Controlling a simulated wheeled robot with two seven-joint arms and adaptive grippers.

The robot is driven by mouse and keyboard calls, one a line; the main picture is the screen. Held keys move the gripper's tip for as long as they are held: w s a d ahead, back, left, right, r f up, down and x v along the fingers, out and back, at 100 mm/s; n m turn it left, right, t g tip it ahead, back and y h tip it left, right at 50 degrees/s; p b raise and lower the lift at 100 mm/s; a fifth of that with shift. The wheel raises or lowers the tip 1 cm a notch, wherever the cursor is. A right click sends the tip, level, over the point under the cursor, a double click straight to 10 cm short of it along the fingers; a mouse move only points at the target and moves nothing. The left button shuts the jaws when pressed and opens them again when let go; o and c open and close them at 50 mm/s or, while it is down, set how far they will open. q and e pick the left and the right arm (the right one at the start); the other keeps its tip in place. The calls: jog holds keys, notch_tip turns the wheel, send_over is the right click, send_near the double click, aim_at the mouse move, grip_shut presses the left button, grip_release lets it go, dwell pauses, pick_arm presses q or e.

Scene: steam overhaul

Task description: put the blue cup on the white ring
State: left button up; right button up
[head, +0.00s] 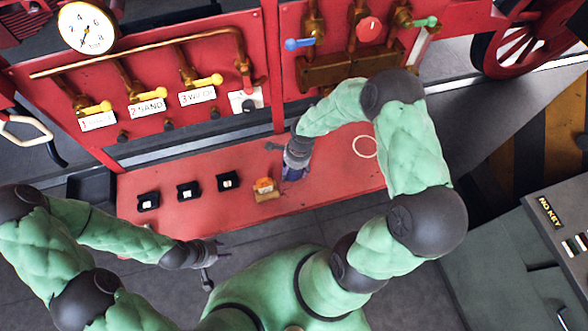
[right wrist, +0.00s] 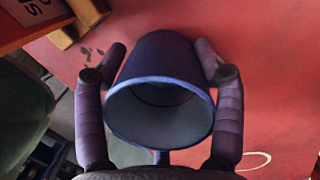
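The blue cup (head: 295,174) is at my right gripper over the red shelf, partly hidden by it in the head view. In the right wrist view the cup (right wrist: 160,85) has its mouth toward the camera, between the two fingers of my right gripper (right wrist: 162,55). The fingertips lie close along both sides; whether they press on it is not clear. The white ring (head: 353,146) is a thin circle on the shelf, right of the cup; part of it shows in the wrist view (right wrist: 255,154). My left gripper (head: 213,268) is empty, fingers apart, in front of the shelf.
The red shelf (head: 225,212) carries several small black holders (head: 148,201) and a wooden block with an orange top (head: 265,188), left of the cup. A red panel with valves and labels (head: 150,106) stands behind. A grey console (head: 560,235) is at right.

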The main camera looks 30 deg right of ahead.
jog(key=shift+c, duration=1.4)
jog(key=shift+r, duration=0.55)
notch_tip(320, 180, up, 2)
jog(key=shift+r, duration=0.15)
jog(key=s+a+r+p, duration=0.2)
jog(key=s+a+r, duration=0.1)
jog(key=s+r, duration=0.6)
jog(key=s, duration=0.4)
jog(key=shift+s+a+r, duration=0.25)
jog(key=shift+a+r, duration=0.05)
jog(key=shift+a, duration=0.05)
